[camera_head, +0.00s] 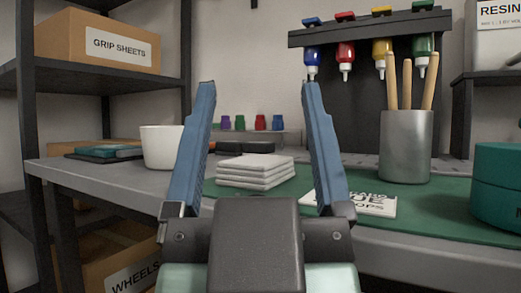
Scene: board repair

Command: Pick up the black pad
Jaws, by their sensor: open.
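My gripper (258,90) is in the foreground, its two blue fingers pointing up and spread wide apart with nothing between them. Two small dark pieces lie side by side behind the stack of white sheets: one on the left (229,147) and one on the right (261,147). Another flat black item (91,156) lies at the left of the bench, partly under a teal piece (118,152). I cannot tell for sure which of these is the black pad. My gripper touches none of them.
A white stack (255,172) lies on the green mat (300,180), near a printed white card (372,204). A white bowl (162,147) stands left, a metal cup (405,148) with wooden sticks and a teal tub (500,188) right. Colored bottles (345,55) hang behind.

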